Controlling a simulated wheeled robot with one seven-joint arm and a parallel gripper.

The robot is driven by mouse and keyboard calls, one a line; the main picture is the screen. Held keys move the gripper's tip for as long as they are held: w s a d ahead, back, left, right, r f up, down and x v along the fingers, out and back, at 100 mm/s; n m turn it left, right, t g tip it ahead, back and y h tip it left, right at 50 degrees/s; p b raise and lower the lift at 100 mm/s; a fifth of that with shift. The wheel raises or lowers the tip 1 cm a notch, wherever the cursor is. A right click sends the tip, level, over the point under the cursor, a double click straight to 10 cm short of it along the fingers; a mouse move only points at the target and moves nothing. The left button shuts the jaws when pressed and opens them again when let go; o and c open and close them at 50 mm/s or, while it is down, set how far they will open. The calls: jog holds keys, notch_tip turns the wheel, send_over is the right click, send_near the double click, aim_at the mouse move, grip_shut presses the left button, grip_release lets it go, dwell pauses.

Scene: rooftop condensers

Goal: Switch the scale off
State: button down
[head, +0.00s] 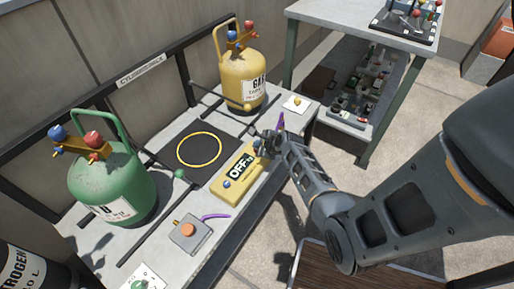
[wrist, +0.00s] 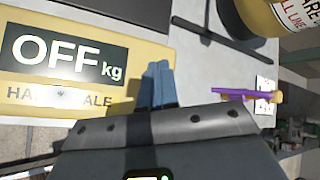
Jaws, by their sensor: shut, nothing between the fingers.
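The yellow scale readout box (head: 236,178) lies at the front of the bench, and its dark display shows OFF. In the wrist view the display (wrist: 65,55) reads "OFF kg" above partly hidden lettering. A blue button (head: 227,184) shows at the box's left end. The black weighing plate (head: 200,150) with a yellow ring lies behind the box and is empty. My gripper (head: 266,143) is shut and empty at the right end of the box. Its fingers (wrist: 158,84) are together in the wrist view, just right of the display. I cannot tell whether they touch the box.
A green cylinder (head: 112,185) stands left of the plate and a yellow cylinder (head: 242,78) behind it. A grey box with an orange button (head: 188,230) is at the front left. A white plate with a yellow knob (head: 296,102) is at right. Another table (head: 340,12) stands behind.

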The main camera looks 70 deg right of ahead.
jog(key=shift+r, duration=0.1)
jog(key=shift+r+p, duration=0.9)
jog(key=shift+p, duration=0.2)
notch_tip(320, 180, up, 5)
jog(key=p, duration=0.5)
dwell(0.7)
